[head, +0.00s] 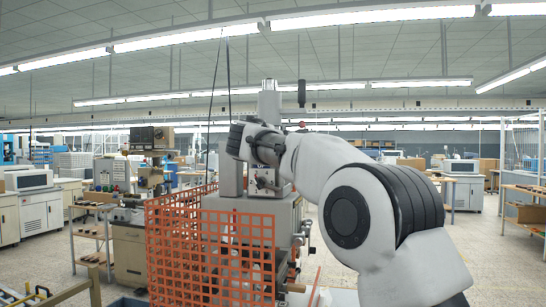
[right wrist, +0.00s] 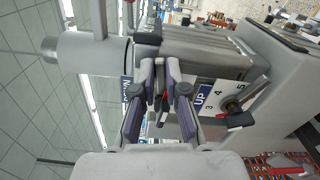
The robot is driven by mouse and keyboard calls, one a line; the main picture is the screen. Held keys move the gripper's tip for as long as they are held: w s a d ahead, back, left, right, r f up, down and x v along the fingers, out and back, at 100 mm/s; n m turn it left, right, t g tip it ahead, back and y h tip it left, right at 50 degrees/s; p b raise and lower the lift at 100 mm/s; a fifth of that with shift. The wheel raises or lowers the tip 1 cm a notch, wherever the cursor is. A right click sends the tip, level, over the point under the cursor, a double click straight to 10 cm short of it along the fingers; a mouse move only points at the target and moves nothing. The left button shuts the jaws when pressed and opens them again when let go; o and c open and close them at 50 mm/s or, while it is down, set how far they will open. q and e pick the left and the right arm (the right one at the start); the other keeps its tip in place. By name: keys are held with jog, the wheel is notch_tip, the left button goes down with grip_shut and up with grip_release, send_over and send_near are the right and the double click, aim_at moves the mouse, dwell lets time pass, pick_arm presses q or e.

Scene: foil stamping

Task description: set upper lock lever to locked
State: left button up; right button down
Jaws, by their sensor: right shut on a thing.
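The grey stamping machine (head: 283,215) stands in the middle of the head view, and my right arm reaches to its upper part. In the right wrist view my right gripper (right wrist: 161,70) is closed against the machine's head. A thin dark lever with a red part (right wrist: 163,103) shows between the fingers, which hide most of it; I take it to be the upper lock lever. Its exact angle cannot be told. My left gripper is in neither view.
An orange mesh guard (head: 208,240) stands in front and left of the machine. In the right wrist view a grey cylinder (right wrist: 90,52) lies close to the left of the fingers. Shelves and a workbench (head: 463,190) are farther off, with open floor between.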

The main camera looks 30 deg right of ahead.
jog(key=shift+f+m+b, duration=0.35)
jog(key=shift+m+b, duration=0.5)
jog(key=shift+m, duration=0.15)
jog(key=shift+f+m+b, duration=0.35)
jog(key=shift+m+b, duration=0.55)
jog(key=shift+m, duration=0.1)
jog(key=shift+f+m+b, duration=0.35)
jog(key=shift+m+b, duration=0.5)
jog(key=shift+m, duration=0.15)
jog(key=c, duration=1.5)
grip_release()
jog(key=o, duration=0.3)
jog(key=shift+w, duration=0.15)
jog(key=v, duration=1.2)
jog(key=shift+f, duration=0.25)
